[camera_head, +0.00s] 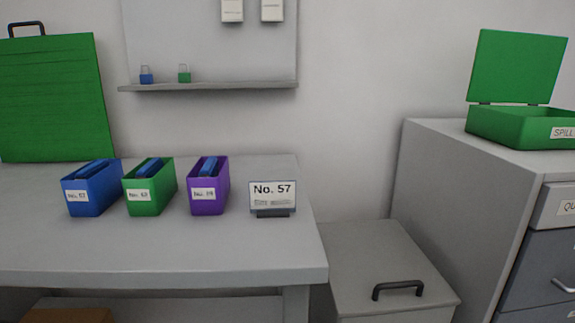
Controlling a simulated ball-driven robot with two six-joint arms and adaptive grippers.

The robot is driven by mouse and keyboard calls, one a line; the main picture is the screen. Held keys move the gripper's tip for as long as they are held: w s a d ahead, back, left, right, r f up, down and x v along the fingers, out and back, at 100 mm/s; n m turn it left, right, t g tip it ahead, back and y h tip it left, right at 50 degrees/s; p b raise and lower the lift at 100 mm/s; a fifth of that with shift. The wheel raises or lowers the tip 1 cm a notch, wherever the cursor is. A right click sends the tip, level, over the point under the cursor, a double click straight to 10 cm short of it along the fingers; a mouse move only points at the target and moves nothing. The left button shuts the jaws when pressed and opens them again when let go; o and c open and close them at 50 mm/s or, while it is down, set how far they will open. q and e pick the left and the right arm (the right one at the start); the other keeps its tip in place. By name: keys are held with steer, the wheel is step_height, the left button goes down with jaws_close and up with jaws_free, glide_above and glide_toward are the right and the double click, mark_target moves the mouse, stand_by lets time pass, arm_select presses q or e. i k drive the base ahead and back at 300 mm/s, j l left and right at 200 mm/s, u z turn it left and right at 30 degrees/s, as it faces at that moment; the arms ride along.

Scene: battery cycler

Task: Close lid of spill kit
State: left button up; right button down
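The spill kit (505,128) is a green box with a white "SPILL" label. It sits on top of the grey cabinet at the right, and the right end of its front is cut off by the picture edge. Its green lid (517,66) stands open, raised upright at the back on two dark hinges. The inside of the box is mostly hidden by its front wall. Neither of my grippers shows in the head view.
The grey cabinet (440,150) has drawers on its front. A lower grey box (385,255) with a black handle stands between it and the grey table (160,250). The table holds blue, green and purple bins, a "No. 57" sign (272,196) and a large green case (55,100).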

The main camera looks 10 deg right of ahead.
mark_target(509, 67)
steer(key=z, duration=1.5)
